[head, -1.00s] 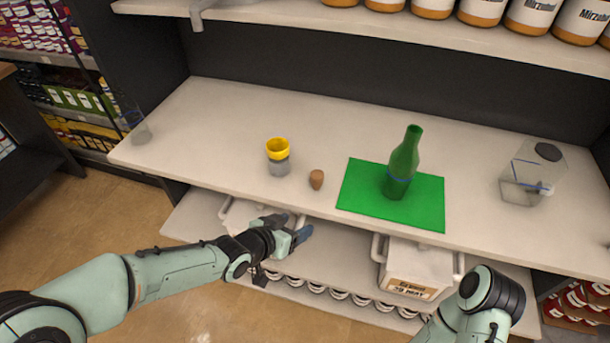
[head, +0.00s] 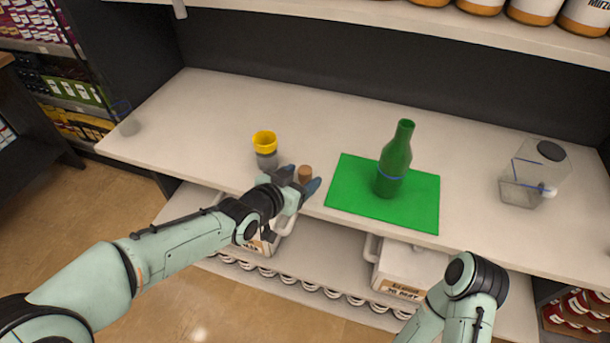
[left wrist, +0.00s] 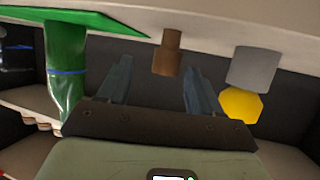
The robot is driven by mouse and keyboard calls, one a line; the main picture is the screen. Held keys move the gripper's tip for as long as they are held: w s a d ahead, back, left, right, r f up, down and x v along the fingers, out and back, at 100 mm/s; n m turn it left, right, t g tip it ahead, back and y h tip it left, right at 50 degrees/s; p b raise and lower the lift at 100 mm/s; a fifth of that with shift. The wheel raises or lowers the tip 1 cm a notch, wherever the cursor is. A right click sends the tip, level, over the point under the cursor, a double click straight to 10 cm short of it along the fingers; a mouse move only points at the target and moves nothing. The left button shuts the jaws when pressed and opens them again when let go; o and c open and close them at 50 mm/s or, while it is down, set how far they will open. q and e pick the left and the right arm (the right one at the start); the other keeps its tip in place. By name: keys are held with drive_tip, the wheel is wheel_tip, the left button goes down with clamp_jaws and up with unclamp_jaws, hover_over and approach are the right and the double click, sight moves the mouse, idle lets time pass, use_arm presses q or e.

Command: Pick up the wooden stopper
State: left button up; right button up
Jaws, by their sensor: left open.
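The wooden stopper (head: 305,174) is a small brown piece standing on the white shelf top, left of the green mat. My left gripper (head: 300,181) is open, with its blue fingers to either side of the stopper in the head view. In the left wrist view the stopper (left wrist: 167,52) shows upside down, between and beyond the two fingertips (left wrist: 155,72). Whether the fingers touch it cannot be told. A green bottle (head: 394,163) stands on the green mat (head: 345,190). Of my right arm only links show, at the lower right; its gripper is out of view.
A clear container with a dark cap (head: 530,178) stands at the right. White bins (head: 408,270) sit on the lower shelf. The shelf top behind the stopper is clear.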

sight(308, 171)
use_arm(q)
drive_tip(key=x, duration=0.2)
drive_tip(key=p+x, duration=0.1)
drive_tip(key=x, duration=0.2)
drive_tip(key=shift+w+a+f, duration=0.2)
drive_tip(key=shift+w+a, duration=0.05)
drive_tip(key=shift+w, duration=0.05)
drive_tip(key=c, duration=1)
